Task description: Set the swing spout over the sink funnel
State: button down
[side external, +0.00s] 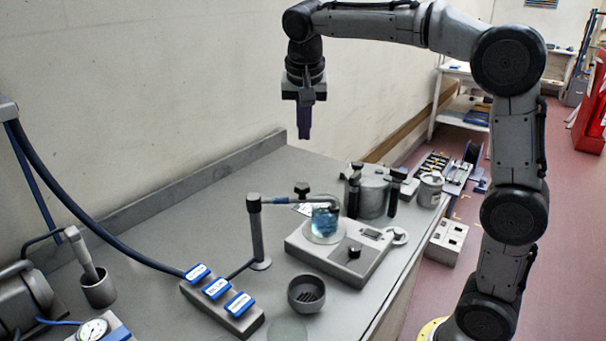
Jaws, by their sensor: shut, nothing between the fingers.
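The swing spout (287,201) is a grey post with a horizontal arm and a blue band. Its arm points right and its outlet end is over a glass beaker (325,224) of blue liquid. The sink funnel (306,294) is a dark round cup with a slotted bottom, on the bench in front of the spout's post and to its right. The spout is not over it. My gripper (304,137) points down, shut and empty, high above the bench behind the spout, touching nothing.
The beaker stands on a grey instrument (350,262) with a knob. A metal pot (374,194) with black clamps is behind it. A valve block (222,304) with blue-edged labels and a blue hose (95,234) lie left. A cup (99,290) and gauge (93,330) are further left.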

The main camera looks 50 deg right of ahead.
aim_at(305, 183)
notch_tip(305, 183, down, 10)
jog(key=shift+a+f, duration=0.2)
jog(key=shift+a, duration=0.05)
dwell(0.5)
jog(key=shift+s+a, duration=0.1)
jog(key=shift+s, duration=0.05)
dwell(0.3)
jog(key=shift+s+a+m+g, duration=0.4)
jog(key=shift+s+a+m, duration=0.15)
jog(key=shift+m, duration=0.35)
jog(key=s+a+m+g, duration=0.2)
jog(key=a+m, duration=0.5)
jog(key=shift+s+a+h, duration=0.3)
jog(key=shift+s+a, duration=0.05)
